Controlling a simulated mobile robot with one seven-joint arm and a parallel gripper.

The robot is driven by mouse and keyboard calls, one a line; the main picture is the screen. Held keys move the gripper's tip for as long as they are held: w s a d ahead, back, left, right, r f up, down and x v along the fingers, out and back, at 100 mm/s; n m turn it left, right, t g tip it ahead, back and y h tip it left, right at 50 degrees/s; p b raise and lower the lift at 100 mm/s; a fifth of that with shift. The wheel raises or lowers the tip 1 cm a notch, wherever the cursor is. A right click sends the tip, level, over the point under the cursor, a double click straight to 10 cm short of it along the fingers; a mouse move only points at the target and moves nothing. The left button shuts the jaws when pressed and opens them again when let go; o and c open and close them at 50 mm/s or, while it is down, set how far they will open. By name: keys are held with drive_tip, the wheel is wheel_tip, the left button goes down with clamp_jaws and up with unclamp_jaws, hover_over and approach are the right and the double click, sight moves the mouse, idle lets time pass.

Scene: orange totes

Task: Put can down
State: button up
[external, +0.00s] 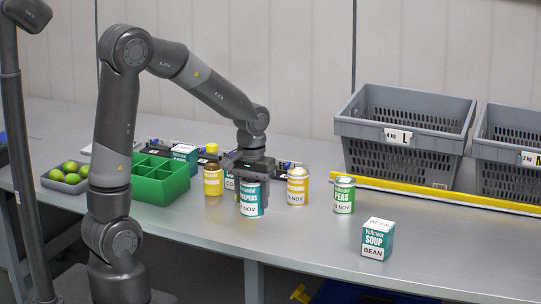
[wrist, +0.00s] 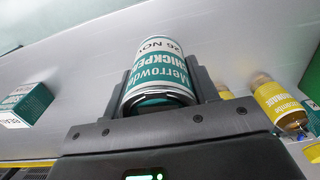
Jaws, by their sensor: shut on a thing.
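My gripper (external: 252,176) points down over the grey table (external: 310,245) and is shut on a teal-and-white chickpeas can (external: 251,200). The can is upright, with its lower part showing below the fingers. In the wrist view the can (wrist: 160,75) sits between the two fingers, its label reading "CHICKPE". The can's base is at or close to the table surface; I cannot tell whether it touches.
A yellow-labelled can (external: 298,188), a green peas can (external: 344,196) and a bean soup box (external: 377,240) stand to the right. A yellow-capped bottle (external: 213,172) and a green divided box (external: 160,185) are left. Grey crates (external: 405,150) stand behind. The front table is clear.

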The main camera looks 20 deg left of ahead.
drive_tip(key=s+d+r, duration=0.4)
drive_tip(key=w+d+r, duration=0.2)
drive_tip(key=w+d, duration=0.4)
drive_tip(key=d, duration=0.3)
drive_tip(key=w+d+r, duration=0.1)
drive_tip(key=w+d, duration=0.5)
drive_tip(key=d, duration=0.2)
drive_tip(key=w+d+f+n, duration=0.1)
drive_tip(key=w+d+f, duration=0.15)
drive_tip(key=d, duration=0.55)
drive_tip(key=w+d+f+n, duration=0.1)
drive_tip(key=w+d, duration=0.2)
drive_tip(key=d, duration=0.5)
drive_tip(key=w+a+f, duration=0.1)
drive_tip(key=w+f, duration=0.1)
drive_tip(key=w, duration=0.1)
drive_tip(key=w+a+f, duration=0.1)
drive_tip(key=w+f, duration=0.1)
drive_tip(key=w, duration=0.2)
drive_tip(key=w+a+f, duration=0.2)
drive_tip(key=w, duration=0.1)
drive_tip(key=shift+w+a+f, duration=0.1)
drive_tip(key=shift+w, duration=0.05)
drive_tip(key=shift+f, duration=2)
drive_tip(key=shift+f, duration=0.2)
drive_tip(key=o, duration=1.2)
